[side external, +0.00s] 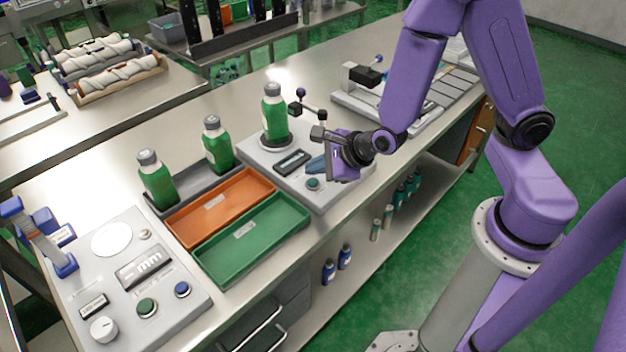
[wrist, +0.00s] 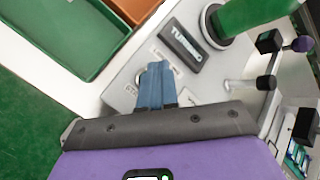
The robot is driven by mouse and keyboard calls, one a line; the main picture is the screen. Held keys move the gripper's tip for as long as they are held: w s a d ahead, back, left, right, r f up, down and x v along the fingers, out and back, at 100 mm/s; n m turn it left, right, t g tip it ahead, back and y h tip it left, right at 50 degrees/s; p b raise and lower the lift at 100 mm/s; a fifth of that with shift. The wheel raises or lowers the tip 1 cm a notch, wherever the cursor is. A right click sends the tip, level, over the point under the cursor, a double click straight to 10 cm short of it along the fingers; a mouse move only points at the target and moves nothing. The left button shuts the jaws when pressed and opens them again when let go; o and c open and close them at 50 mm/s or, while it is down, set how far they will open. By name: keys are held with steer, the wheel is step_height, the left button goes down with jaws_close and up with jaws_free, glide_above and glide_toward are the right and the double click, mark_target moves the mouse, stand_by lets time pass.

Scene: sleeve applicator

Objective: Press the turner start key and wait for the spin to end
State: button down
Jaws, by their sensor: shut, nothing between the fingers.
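The turner is a light grey unit (side external: 262,158) on the bench, with a dark display plate (side external: 292,162) that reads TURNER in the wrist view (wrist: 186,43). A green bottle with a grey cap (side external: 274,112) stands upright on its round dark base; its lower part shows in the wrist view (wrist: 240,14). The green round start key (side external: 313,183) is at the unit's front. My gripper (side external: 316,165) points down with its blue fingertips together and empty, very close to the key. In the wrist view the fingers (wrist: 153,82) cover part of a label and hide the key. I cannot tell whether they touch it.
An orange tray (side external: 219,205) and a green tray (side external: 250,238) lie left of the turner. Two green bottles (side external: 157,180) stand in a grey rack behind them. A jointed arm with a dark knob (side external: 300,92) rises beside the turner's bottle. Another grey control panel (side external: 132,275) is at the bench's near left.

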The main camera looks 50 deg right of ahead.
mark_target(317, 184)
steer(key=shift+r, duration=2.3)
steer(key=shift+s, duration=0.1)
steer(key=s+a+r+n+g+y, duration=0.2)
steer(key=s+a+n+g, duration=0.1)
steer(key=s+n, duration=0.55)
steer(key=s+a+r+n+g+y, duration=0.15)
steer(key=s+n+g, duration=0.3)
steer(key=n, duration=0.65)
steer(key=s+d+r+n+h, duration=0.2)
steer(key=s+d+n, duration=0.2)
steer(key=n, duration=0.5)
steer(key=s+d+r+n+g+h, duration=0.1)
steer(key=s+d+n+h, duration=0.2)
steer(key=s+d+n, duration=0.2)
steer(key=n, duration=0.3)
steer(key=shift+d+r+n, duration=0.35)
steer(key=shift+r, duration=0.05)
